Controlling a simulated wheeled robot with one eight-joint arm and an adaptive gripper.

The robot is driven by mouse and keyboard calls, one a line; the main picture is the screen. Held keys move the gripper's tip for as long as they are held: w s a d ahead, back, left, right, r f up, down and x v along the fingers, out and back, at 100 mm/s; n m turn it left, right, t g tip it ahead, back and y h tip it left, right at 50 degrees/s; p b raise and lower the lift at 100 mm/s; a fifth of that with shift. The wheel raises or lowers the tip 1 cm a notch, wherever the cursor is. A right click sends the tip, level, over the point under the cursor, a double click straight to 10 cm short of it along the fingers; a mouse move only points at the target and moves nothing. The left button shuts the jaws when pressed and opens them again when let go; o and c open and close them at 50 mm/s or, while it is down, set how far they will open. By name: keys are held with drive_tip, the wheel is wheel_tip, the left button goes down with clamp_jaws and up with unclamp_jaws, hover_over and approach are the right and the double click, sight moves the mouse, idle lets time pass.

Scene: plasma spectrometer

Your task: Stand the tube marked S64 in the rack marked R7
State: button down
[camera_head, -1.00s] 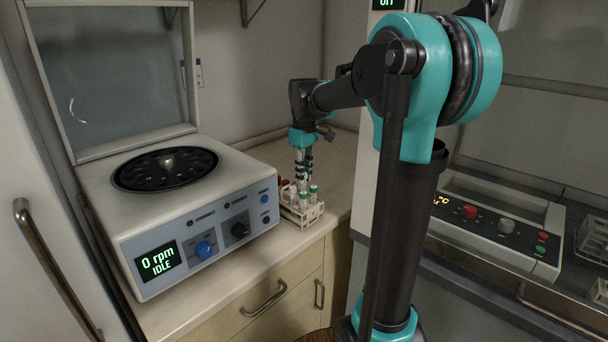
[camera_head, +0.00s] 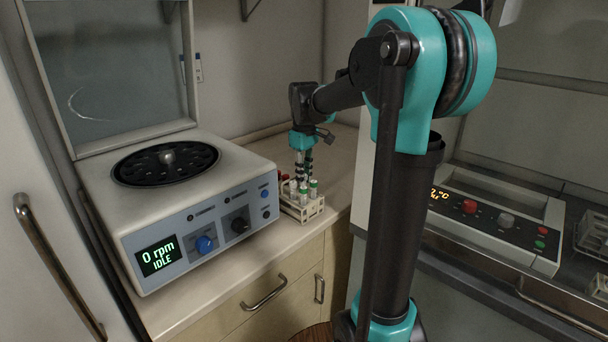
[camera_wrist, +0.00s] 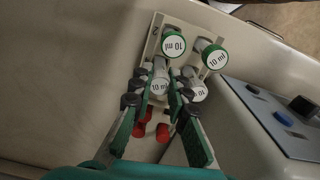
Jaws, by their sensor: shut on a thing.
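A small cream rack (camera_head: 303,213) stands on the counter beside the centrifuge. It also shows in the wrist view (camera_wrist: 153,44). It holds tubes with green caps (camera_wrist: 212,54), white caps (camera_wrist: 195,91) and red caps (camera_wrist: 140,128). My gripper (camera_head: 302,177) points straight down over the rack. No S64 or R7 mark is readable.
The centrifuge (camera_head: 190,200) stands just left of the rack, lid open, showing "0 rpm IDLE". The wall is behind. Bare counter (camera_head: 345,165) lies behind and right of the rack. A device with coloured buttons (camera_head: 500,222) and a wire rack (camera_head: 593,235) are at right.

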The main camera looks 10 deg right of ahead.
drive_tip(key=c, duration=1.4)
unclamp_jaws()
drive_tip(key=shift+r, duration=0.1)
